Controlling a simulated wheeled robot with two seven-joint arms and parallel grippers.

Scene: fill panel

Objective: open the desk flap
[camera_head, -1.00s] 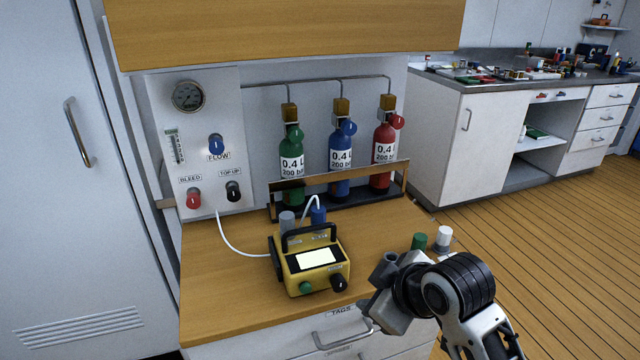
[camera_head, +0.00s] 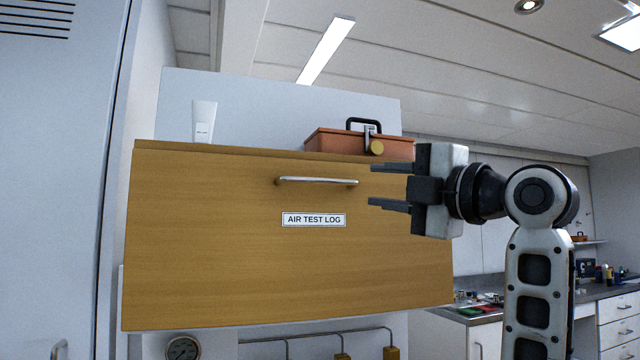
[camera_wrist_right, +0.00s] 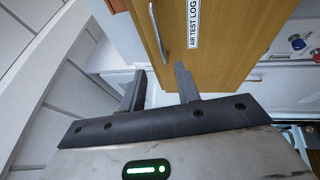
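The desk flap (camera_head: 220,260) is a wide wooden panel that stands upright and shut, labelled AIR TEST LOG (camera_head: 314,220). Its silver bar handle (camera_head: 317,181) runs across the upper part. In the right wrist view the flap (camera_wrist_right: 235,50) and the handle (camera_wrist_right: 156,32) show beyond the fingers. My right gripper (camera_head: 371,185) is open and empty. Its two fingers are one above the other, to the right of the handle at about its height, and not around it. In the wrist view the gripper (camera_wrist_right: 158,78) also has a clear gap between its fingers. My left gripper is not in view.
On top of the cabinet stand a white tube (camera_head: 204,122) and an orange-brown case (camera_head: 335,141) with a black handle. A tall grey locker (camera_head: 60,180) is close on the left. A gauge (camera_head: 183,348) and pipes lie below the flap.

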